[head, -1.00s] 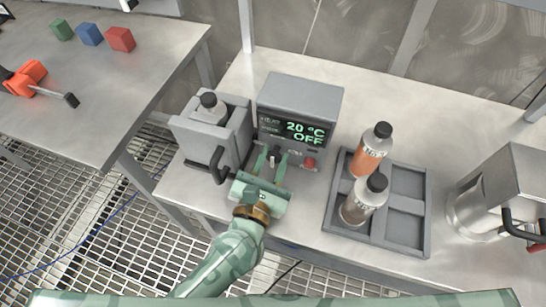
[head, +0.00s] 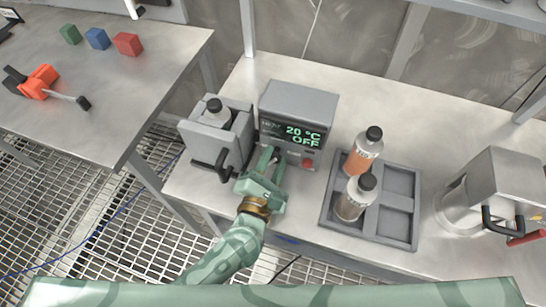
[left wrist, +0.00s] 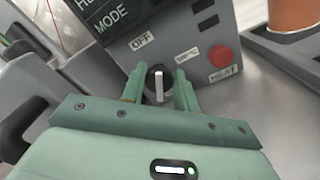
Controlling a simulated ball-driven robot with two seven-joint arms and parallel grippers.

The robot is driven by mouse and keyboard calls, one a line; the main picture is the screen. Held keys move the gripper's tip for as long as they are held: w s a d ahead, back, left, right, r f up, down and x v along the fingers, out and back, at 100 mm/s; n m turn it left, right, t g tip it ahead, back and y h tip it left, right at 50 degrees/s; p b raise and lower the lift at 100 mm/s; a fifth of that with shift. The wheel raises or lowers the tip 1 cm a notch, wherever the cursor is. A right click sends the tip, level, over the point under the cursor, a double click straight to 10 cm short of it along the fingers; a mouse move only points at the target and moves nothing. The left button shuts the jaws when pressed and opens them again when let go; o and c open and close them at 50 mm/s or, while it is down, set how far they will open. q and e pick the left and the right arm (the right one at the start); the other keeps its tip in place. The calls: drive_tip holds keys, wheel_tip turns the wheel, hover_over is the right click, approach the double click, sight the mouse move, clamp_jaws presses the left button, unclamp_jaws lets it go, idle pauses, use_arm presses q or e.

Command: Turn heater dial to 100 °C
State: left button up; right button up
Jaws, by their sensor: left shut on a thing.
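The heater (head: 297,110) is a grey box on the bench, its display reading "20 °C" and "OFF" in green. Its dial (left wrist: 159,84) is a dark knob with a white pointer bar, below an "OFF" label in the left wrist view. My left gripper (head: 269,160) is at the heater's front, and in the left wrist view its green fingers (left wrist: 160,88) sit on both sides of the dial, shut on it. The pointer stands roughly upright in that view. In the head view the gripper hides the dial. My right gripper is not in view.
A red button (head: 308,164) is right of the dial. A grey holder with a bottle (head: 215,113) and black handle stands left of the heater. A grey tray (head: 400,213) with two bottles is to the right. A metal vessel (head: 465,208) stands farther right.

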use_arm(q)
drive_tip(key=m+p, duration=0.3)
drive_tip(key=m, duration=0.2)
drive_tip(key=shift+m, duration=0.3)
drive_tip(key=m+p, duration=0.2)
drive_tip(key=m, duration=0.1)
drive_tip(key=shift+s+f, duration=0.1)
drive_tip(key=shift+f+m+p, duration=0.1)
drive_tip(key=shift+m+p, duration=0.25)
drive_tip(key=shift+m, duration=0.85)
drive_tip(key=o, duration=1)
drive_tip(key=p+v, duration=0.1)
drive_tip(key=v, duration=1.5)
drive_tip(key=shift+s, duration=0.15)
